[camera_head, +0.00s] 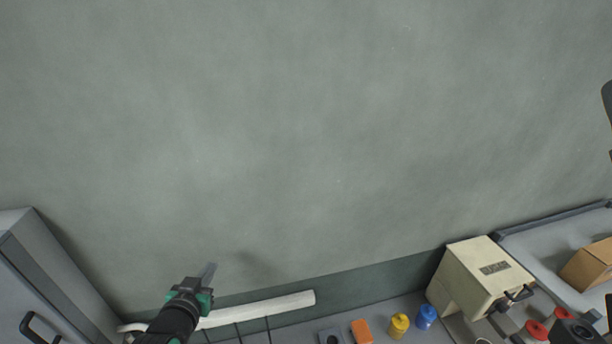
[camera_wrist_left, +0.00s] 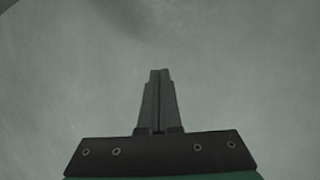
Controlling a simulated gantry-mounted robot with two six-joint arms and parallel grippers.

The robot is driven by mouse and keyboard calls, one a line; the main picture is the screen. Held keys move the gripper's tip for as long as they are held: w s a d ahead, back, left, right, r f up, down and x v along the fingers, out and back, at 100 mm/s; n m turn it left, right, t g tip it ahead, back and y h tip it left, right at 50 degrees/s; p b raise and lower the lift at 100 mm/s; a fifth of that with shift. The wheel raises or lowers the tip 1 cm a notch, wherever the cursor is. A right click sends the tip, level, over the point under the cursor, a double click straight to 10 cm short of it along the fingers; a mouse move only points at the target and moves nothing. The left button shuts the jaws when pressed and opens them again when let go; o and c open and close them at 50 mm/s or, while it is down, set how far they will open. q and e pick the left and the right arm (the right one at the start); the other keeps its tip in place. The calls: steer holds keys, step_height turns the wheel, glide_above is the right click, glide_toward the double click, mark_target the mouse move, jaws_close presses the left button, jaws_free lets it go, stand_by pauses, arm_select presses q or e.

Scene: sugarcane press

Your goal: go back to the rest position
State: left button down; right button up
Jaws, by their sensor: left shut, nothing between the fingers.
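My left gripper (camera_head: 209,269) is raised in front of the grey-green wall at the lower left of the head view. Its fingers point up and slightly right. In the left wrist view, the two fingers (camera_wrist_left: 160,73) are closed together, with nothing between them and only the plain wall behind. The gripper appears apart from every object. The fingers of my right gripper do not show in either view.
A white horizontal tube (camera_head: 260,308) runs near my left arm. A grey cabinet (camera_head: 35,270) stands far left. Orange (camera_head: 362,331), yellow (camera_head: 399,325) and blue (camera_head: 426,316) items, a beige machine (camera_head: 480,278) and a cardboard box (camera_head: 588,265) line the right. The wall area above is clear.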

arm_select(q)
steer(key=s+d+r+t+h, duration=0.1)
steer(key=s+d+r+t, duration=0.15)
steer(key=r, duration=0.75)
steer(key=s+d+r+m+t, duration=0.1)
steer(key=d+r+t, duration=0.15)
steer(key=r, duration=0.75)
steer(key=s+d+r+t+h, duration=0.1)
steer(key=s+d+r+t, duration=0.15)
steer(key=r, duration=0.75)
steer(key=s+r+t+h, duration=0.1)
steer(key=s+r+t, duration=0.5)
steer(key=s+r, duration=0.95)
step_height(320, 180, down, 43)
steer(key=b, duration=4.1)
steer(key=shift+s+r+b, duration=0.2)
steer(key=shift+s+b, duration=0.1)
steer(key=shift+b, duration=0.05)
